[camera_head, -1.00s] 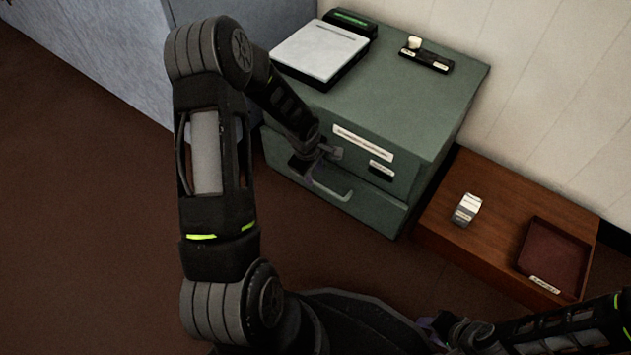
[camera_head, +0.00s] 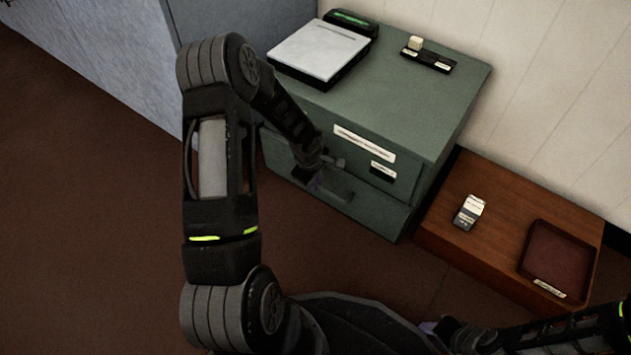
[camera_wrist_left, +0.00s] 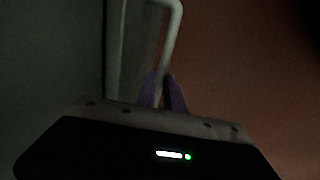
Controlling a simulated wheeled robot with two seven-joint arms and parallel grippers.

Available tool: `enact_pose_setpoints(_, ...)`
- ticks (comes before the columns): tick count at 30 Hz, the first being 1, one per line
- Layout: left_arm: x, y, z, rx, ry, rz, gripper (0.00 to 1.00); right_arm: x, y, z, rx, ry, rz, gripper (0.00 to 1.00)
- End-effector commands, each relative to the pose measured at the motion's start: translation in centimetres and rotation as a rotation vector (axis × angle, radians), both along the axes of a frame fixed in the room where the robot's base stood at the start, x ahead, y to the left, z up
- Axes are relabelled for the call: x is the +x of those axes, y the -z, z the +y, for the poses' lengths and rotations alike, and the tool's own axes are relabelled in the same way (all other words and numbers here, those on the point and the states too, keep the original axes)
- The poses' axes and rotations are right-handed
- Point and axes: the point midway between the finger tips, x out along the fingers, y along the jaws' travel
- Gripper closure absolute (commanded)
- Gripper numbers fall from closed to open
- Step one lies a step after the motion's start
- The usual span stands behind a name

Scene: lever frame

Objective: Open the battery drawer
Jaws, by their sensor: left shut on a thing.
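The green cabinet (camera_head: 430,110) has an upper drawer front (camera_head: 352,150) with a white label strip and a smaller dark-edged label, both too small to read. I cannot tell which is the battery drawer.
On the cabinet top are a white-topped device (camera_head: 318,52) and a black holder (camera_head: 428,60) with a pale block. To the right, a low wooden table (camera_head: 460,235) holds a small grey-white item (camera_head: 469,212) and a dark red tray (camera_head: 562,292). The brown floor before the cabinet is clear.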

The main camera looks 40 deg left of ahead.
Motion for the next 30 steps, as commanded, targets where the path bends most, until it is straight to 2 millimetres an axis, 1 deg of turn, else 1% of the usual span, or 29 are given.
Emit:
enact_pose_setpoints(1, 0.00, 0.00, 0.00, 0.000, 0.000, 0.000, 0.97, -0.01, 0.00, 0.00, 0.000, 0.000, 0.000, 0.64)
enact_pose_setpoints(3, 0.00, -0.01, 0.00, 0.000, 0.000, 0.000, 1.00, -0.02, 0.00, 0.00, 0.000, 0.000, 0.000, 0.64)
enact_pose_setpoints(30, -0.01, 0.00, 0.00, 0.000, 0.000, 0.000, 1.00, -0.02, 0.01, 0.01, 0.000, 0.000, 0.000, 0.64)
